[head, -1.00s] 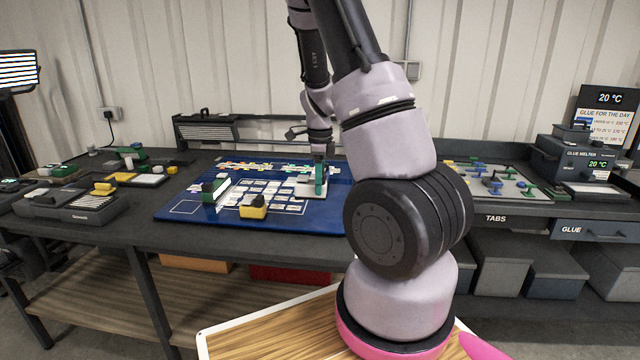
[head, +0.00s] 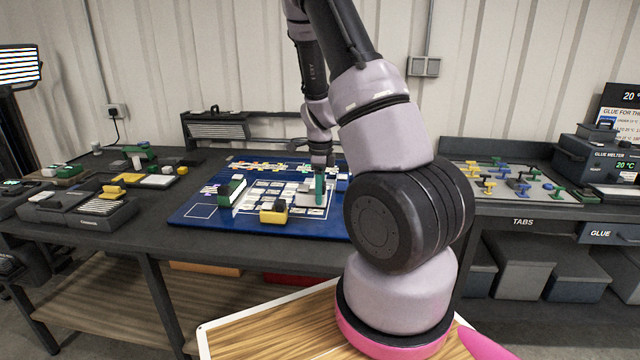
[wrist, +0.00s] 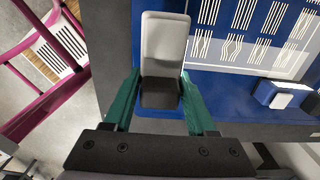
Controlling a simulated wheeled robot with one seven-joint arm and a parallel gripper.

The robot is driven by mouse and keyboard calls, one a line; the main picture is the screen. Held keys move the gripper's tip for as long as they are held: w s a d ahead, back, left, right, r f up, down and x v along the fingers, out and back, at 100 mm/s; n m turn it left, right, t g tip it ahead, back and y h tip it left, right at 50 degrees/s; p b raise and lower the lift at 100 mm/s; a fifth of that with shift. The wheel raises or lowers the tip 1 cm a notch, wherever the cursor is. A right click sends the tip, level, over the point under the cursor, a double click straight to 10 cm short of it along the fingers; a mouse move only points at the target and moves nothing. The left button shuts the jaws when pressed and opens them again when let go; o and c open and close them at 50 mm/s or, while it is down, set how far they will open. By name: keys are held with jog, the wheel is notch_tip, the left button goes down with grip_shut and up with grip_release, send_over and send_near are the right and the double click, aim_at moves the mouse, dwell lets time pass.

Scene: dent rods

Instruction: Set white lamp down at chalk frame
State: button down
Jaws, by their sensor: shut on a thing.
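My gripper (head: 320,188) has green fingers and is over the right part of the blue mat (head: 190,224). In the wrist view my gripper (wrist: 160,100) is shut on the white lamp (wrist: 163,40), which has a pale body and a black end between the fingers. In the head view the white lamp (head: 306,197) shows beside the fingers, low over the mat; I cannot tell whether it touches. The chalk frame (head: 198,211) appears to be the thin white outline at the mat's left front, and it is empty.
A green lamp (head: 231,192) and a yellow lamp (head: 273,212) stand on the mat between my gripper and the outline. A blue-and-white block (wrist: 284,95) is near the held lamp. Cards with line patterns (wrist: 243,15) cover the mat's middle.

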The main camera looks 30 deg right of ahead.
aim_at(320, 208)
jog(key=shift+f, duration=2.95)
jog(key=shift+f, duration=0.4)
jog(key=shift+c, duration=0.6)
grip_release()
notch_tip(320, 208, up, 11)
jog(key=shift+f, duration=0.1)
